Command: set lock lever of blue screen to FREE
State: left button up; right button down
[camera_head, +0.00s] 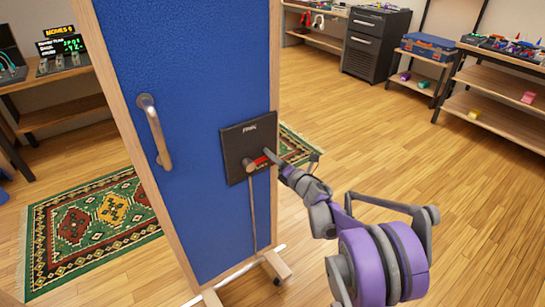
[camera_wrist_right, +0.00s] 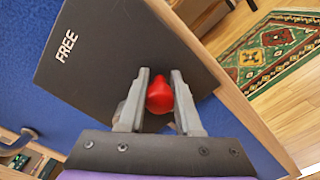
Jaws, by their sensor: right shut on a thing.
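The blue screen (camera_head: 195,95) stands upright in a wooden frame. A black lock plate (camera_head: 233,142) is on its right side, with FREE at the top and smaller lettering below that is hard to read. The lock lever (camera_head: 253,163) runs from a round pivot to the right, slightly upward, toward my right gripper (camera_head: 275,158). In the right wrist view, my right gripper (camera_wrist_right: 158,90) is shut on the lever's red knob (camera_wrist_right: 159,97), with the word FREE on the plate (camera_wrist_right: 90,60) up and to the left. The lever's shaft is mostly hidden there. My left gripper is not in view.
A metal pull handle (camera_head: 155,130) is left of the plate. A rod (camera_head: 253,215) hangs below the lever. The screen stands on wooden feet with casters (camera_head: 276,268). A patterned rug (camera_head: 95,225) lies behind. Shelves (camera_head: 500,110) stand at back right; open wooden floor lies between.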

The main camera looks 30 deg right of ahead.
aim_at(249, 140)
jog(key=shift+r, duration=0.15)
jog(key=r+n+p, duration=0.2)
jog(key=n, duration=0.1)
jog(key=shift+a+r+n+p, duration=0.2)
jog(key=shift+a+n+p, duration=0.1)
jog(key=shift+a+p, duration=0.05)
jog(key=r+n+p, duration=0.1)
jog(key=a+r+n+p, duration=0.1)
jog(key=n, duration=0.1)
jog(key=shift+s+a+r+n, duration=0.1)
jog(key=shift+a+n, duration=0.1)
jog(key=shift+n, duration=0.1)
jog(key=a+n+p, duration=0.1)
jog(key=a+r+n+p, duration=0.1)
jog(key=n, duration=0.1)
jog(key=shift+r, duration=0.3)
jog(key=shift+s+a+r+n+p, duration=0.15)
jog(key=shift+a+n+p, duration=0.35)
jog(key=shift+n, duration=0.5)
jog(key=shift+a+r+n+p, duration=0.15)
jog(key=shift+a+n+p, duration=0.35)
jog(key=shift+n, duration=0.5)
jog(key=shift+a, duration=0.1)
jog(key=c, duration=0.6)
grip_release()
